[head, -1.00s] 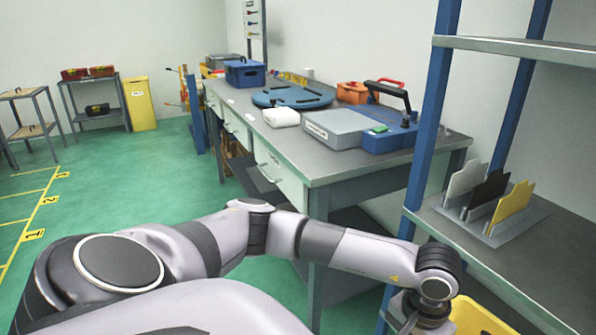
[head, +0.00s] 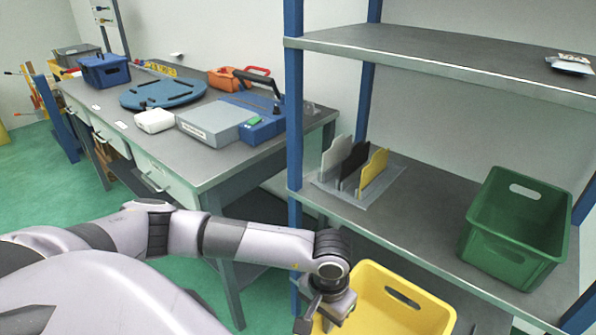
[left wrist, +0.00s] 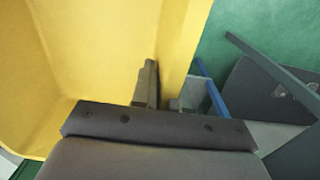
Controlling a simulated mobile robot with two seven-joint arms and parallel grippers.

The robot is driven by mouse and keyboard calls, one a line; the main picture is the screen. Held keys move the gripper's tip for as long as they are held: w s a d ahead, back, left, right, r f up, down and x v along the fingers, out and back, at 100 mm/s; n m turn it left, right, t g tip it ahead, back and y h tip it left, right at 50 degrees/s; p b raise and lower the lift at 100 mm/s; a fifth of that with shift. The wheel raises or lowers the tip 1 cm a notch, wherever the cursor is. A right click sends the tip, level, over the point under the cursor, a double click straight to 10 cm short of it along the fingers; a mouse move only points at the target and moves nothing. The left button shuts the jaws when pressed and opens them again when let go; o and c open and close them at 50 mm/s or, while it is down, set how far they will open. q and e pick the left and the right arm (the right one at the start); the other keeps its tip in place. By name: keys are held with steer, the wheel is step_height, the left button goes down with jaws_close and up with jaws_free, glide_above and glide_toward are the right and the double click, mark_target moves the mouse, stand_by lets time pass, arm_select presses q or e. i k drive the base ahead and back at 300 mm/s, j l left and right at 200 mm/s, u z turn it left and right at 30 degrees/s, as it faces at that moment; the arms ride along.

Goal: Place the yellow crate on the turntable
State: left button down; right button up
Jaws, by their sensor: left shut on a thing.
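The yellow crate (head: 392,300) is at the bottom of the head view, in front of the shelf rack, with its lower part cut off by the frame. My left gripper (head: 326,308) is at the crate's left side. In the left wrist view the gripper's fingers (left wrist: 160,92) are shut on the wall of the yellow crate (left wrist: 105,45). The turntable, a round blue disc (head: 163,92), lies flat on the grey workbench (head: 230,172), well to the left of and behind the crate. My right gripper is not in view.
A white box (head: 154,121) and a grey-and-blue device (head: 220,123) with a raised black handle stand near the turntable. A blue toolbox (head: 104,70) and an orange bin (head: 238,78) are also on the bench. The rack (head: 430,215) holds a green crate (head: 518,228).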

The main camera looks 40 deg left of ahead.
mark_target(164, 91)
steer(key=k+j+z, duration=0.1)
steer(key=j+z, duration=0.15)
steer(key=k+j+z, duration=0.1)
steer(key=j+z, duration=0.15)
steer(key=j, duration=0.15)
steer(key=k+j+z, duration=0.4)
steer(key=j+z, duration=0.25)
steer(key=k+j+z, duration=0.2)
steer(key=z, duration=0.25)
steer(key=k+j+z, duration=0.2)
steer(key=z, duration=0.2)
steer(key=k+j+z, duration=0.15)
steer(key=k+z, duration=0.25)
steer(key=k, duration=0.2)
steer(key=k+z, duration=0.1)
steer(key=k, duration=0.5)
steer(key=k+u, duration=0.2)
steer(key=k, duration=0.4)
steer(key=k+j+u, duration=0.25)
steer(key=k+u, duration=0.15)
steer(key=k, duration=0.15)
